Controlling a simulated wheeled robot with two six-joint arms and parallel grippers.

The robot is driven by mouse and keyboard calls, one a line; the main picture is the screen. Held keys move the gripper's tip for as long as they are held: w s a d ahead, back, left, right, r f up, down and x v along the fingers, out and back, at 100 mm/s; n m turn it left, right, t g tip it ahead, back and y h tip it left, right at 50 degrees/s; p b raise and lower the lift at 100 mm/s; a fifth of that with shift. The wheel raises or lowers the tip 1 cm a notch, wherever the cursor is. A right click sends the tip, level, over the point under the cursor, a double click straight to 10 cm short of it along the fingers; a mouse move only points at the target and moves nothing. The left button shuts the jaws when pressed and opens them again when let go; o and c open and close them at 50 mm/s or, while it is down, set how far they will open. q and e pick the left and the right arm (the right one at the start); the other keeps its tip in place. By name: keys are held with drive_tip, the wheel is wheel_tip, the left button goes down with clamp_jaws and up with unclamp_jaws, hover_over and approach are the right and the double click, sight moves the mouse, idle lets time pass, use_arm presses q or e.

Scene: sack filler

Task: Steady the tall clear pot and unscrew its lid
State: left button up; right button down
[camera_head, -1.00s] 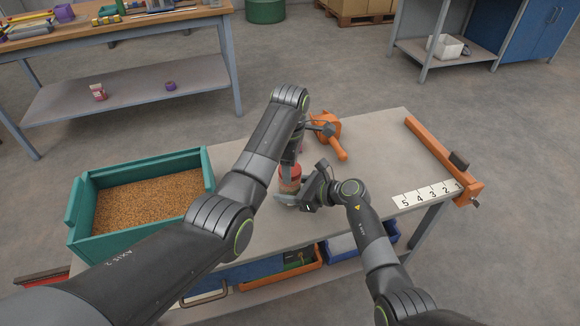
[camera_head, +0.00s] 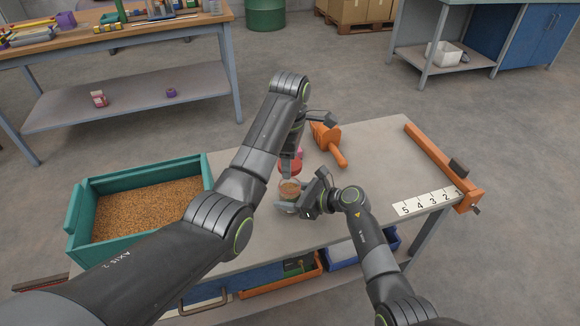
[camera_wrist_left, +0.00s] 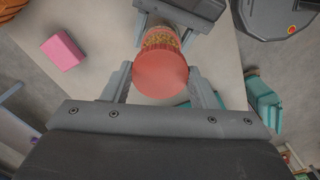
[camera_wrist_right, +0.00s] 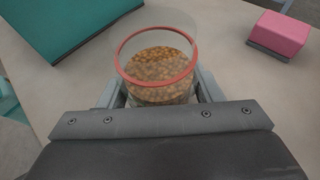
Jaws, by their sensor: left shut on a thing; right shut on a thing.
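The clear pot (camera_head: 289,190) stands on the table with its top uncovered and brown grain inside. In the right wrist view the pot (camera_wrist_right: 157,90) has a red ring around it, and the lid does not show there. My right gripper (camera_head: 292,204) is shut on the pot's sides, one finger on each side. The red lid (camera_head: 290,168) is apart from the pot, just behind and above it in the head view. My left gripper (camera_wrist_left: 160,80) is shut on this lid, whose round red top faces the left wrist camera. My left arm partly hides the lid in the head view.
A green bin of grain (camera_head: 78,222) stands left of the pot. An orange tool (camera_head: 328,140) lies behind it, and a pink block (camera_wrist_right: 280,33) is near. An orange rail (camera_head: 440,163) and a number strip (camera_head: 428,201) are at the right. The table's right middle is clear.

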drive_tip(key=shift+c, duration=1.8)
unclamp_jaws()
